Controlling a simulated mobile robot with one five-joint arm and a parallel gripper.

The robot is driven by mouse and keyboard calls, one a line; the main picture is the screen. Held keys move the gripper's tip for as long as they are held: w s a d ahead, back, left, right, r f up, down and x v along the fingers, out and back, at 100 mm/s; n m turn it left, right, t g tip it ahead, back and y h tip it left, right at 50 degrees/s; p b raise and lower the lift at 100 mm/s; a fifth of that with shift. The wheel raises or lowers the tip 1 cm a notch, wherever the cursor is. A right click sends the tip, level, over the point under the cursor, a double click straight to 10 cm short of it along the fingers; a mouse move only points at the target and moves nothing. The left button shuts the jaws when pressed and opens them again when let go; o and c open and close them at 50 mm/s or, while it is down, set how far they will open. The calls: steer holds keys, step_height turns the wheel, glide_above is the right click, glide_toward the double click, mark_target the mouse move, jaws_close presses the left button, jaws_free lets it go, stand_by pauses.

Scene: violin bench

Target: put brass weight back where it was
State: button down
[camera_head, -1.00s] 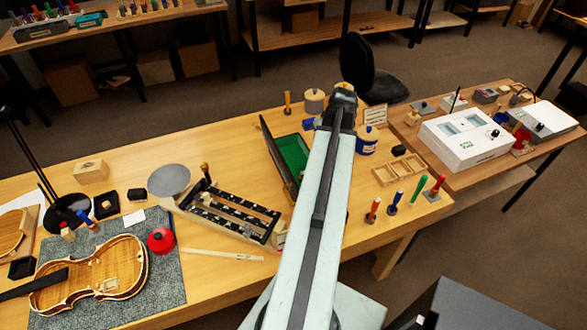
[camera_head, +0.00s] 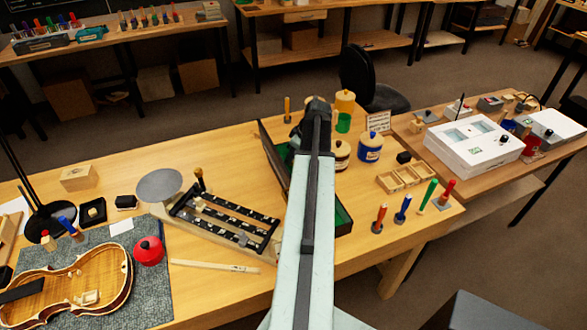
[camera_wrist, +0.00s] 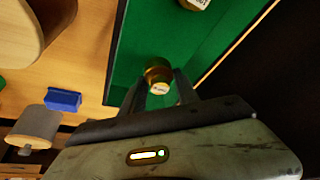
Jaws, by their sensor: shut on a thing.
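The brass weight (camera_wrist: 158,72) is a small brass cylinder with a pale label, held between the two dark fingers of my gripper (camera_wrist: 160,88) in the wrist view. Behind it is the green lining of an open dark case (camera_wrist: 134,58); I cannot tell whether the weight touches the lining. Another brass weight (camera_wrist: 195,3) is at the top edge of that view, against the green. In the head view my arm crosses the case (camera_head: 343,215) and hides its middle, and the held weight is hidden there.
Jars, including a blue one (camera_head: 370,147), stand right of the case. A sectioned wooden tray (camera_head: 405,177) and upright coloured-handled tools (camera_head: 403,209) are nearer the right edge. A dark slotted frame (camera_head: 225,215) and a violin body (camera_head: 75,285) are left.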

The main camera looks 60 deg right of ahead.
step_height(320, 180, down, 4)
steer(key=b, duration=0.4)
steer(key=shift+r, duration=0.3)
steer(key=shift+f, duration=0.15)
steer(key=c, duration=0.9)
jaws_free()
steer(key=p+v, duration=1.1)
steer(key=v, duration=0.1)
